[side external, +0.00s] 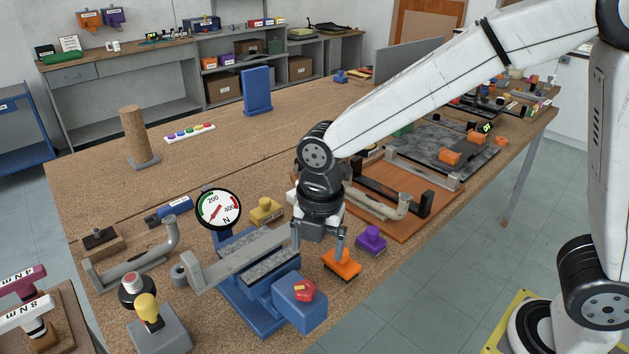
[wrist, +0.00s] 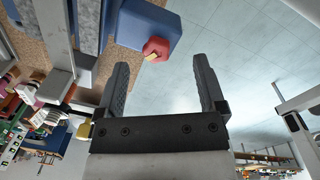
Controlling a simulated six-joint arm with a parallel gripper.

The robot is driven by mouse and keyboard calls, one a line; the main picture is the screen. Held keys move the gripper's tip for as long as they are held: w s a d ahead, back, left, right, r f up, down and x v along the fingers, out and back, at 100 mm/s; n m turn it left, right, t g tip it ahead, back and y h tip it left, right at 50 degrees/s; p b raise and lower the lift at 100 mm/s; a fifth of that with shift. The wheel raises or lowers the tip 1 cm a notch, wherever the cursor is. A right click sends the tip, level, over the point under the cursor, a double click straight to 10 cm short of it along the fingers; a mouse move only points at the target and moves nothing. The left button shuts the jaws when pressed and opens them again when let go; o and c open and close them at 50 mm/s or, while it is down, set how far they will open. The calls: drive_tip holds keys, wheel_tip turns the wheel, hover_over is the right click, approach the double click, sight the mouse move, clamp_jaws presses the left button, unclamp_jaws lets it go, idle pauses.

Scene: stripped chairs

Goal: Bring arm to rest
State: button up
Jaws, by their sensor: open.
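My gripper (side external: 318,245) is at the end of my white arm, which reaches in from the right. It hangs low over the near part of the cork-topped table (side external: 85,185). Its two fingers are apart with nothing seen between them. An orange knobbed block (side external: 341,266) is just below and right of the fingers; I cannot tell whether they touch. In the wrist view, both dark fingers of my gripper (wrist: 161,62) stand apart, with only pale floor between them and a red knob (wrist: 156,48) beyond the left one.
A blue fixture (side external: 298,312) with a grey bar and a dial gauge (side external: 218,209) stands left of my gripper. A purple knobbed block (side external: 371,241) and a brown board (side external: 410,226) are to the right. A yellow knobbed block (side external: 266,211) lies behind. Open table lies farther back.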

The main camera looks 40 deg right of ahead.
drive_tip(key=s+d+f+m+t, duration=0.1)
drive_tip(key=s+d+f+m, duration=0.1)
drive_tip(key=d+m, duration=0.5)
drive_tip(key=s+d+f+m+t, duration=0.1)
drive_tip(key=s+d+f+m, duration=0.2)
drive_tip(key=m, duration=1.3)
drive_tip(key=shift+s+d+m, duration=0.4)
drive_tip(key=shift+s+d, duration=0.55)
drive_tip(key=shift+d, duration=1.4)
drive_tip(key=shift+f, duration=0.1)
